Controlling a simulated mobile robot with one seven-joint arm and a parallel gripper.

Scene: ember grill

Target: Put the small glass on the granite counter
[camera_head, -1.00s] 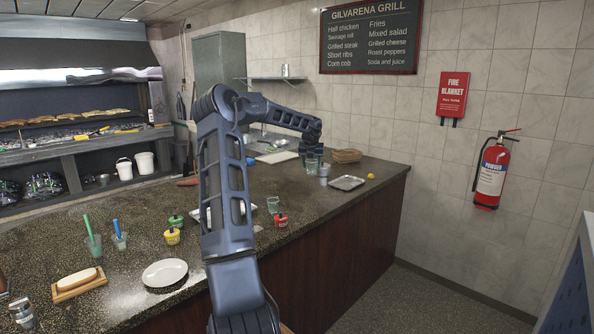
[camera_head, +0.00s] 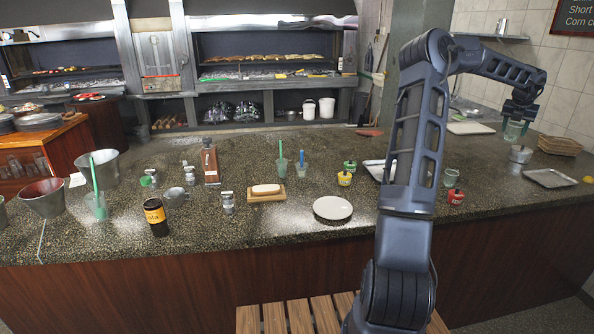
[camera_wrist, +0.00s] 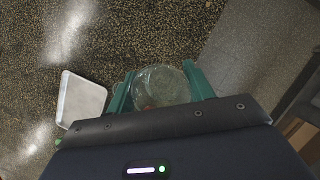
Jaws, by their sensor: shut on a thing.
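My gripper (camera_head: 518,112) is at the far right of the head view, at the end of the outstretched arm. It is shut on a clear small glass (camera_head: 514,131). In the wrist view the glass (camera_wrist: 160,86) sits between the two green fingers, its round rim facing the camera. The speckled dark granite counter (camera_head: 290,218) runs across the head view. In the wrist view the counter (camera_wrist: 130,30) lies beneath and to the left of the glass. I cannot tell how far the glass is above it.
Another clear glass (camera_head: 450,178) stands near a red pot (camera_head: 456,197). A metal container (camera_head: 520,155), a tray (camera_head: 551,178) and a basket (camera_head: 560,146) are at the right. A white plate (camera_head: 332,208) lies near the front edge. Bare counter shows around the plate. Floor (camera_wrist: 265,40) shows past the counter edge.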

